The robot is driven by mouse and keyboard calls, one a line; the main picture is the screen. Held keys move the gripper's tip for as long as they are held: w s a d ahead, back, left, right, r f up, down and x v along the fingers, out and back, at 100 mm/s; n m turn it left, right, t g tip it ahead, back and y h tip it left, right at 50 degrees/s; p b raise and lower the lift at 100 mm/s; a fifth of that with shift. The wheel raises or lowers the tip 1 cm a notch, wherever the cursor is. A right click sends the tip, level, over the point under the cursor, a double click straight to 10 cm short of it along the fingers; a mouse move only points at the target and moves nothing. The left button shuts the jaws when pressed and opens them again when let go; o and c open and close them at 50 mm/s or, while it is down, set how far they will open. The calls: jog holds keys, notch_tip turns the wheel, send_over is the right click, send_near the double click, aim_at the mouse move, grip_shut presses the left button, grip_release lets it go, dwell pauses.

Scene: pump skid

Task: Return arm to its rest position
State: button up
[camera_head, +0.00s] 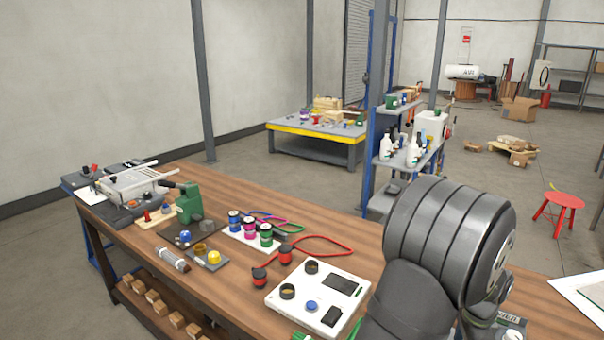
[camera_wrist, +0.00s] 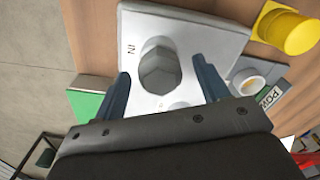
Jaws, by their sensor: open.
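My arm rises large in the lower right of the head view, and its gripper is hidden there behind my own links or out of frame. In the wrist view my gripper (camera_wrist: 163,88) is open, with its two blue-grey fingers apart. Between and beyond the fingers is a white plate (camera_wrist: 205,30) marked "IN". A grey hexagonal piece (camera_wrist: 160,70) sits in a round opening of that plate. I cannot tell how far the fingertips are from it; nothing is visibly gripped.
A white panel (camera_head: 335,306) with round sockets lies on the wooden bench (camera_head: 225,292). Colored cans (camera_head: 250,229), red cables (camera_head: 320,245) and a green device (camera_head: 188,204) stand left of my arm. The wrist view shows a yellow cylinder (camera_wrist: 288,32) and a green block (camera_wrist: 86,104).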

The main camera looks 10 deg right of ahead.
jog(key=shift+n, duration=0.8)
jog(key=m, duration=0.8)
jog(key=shift+m, duration=0.4)
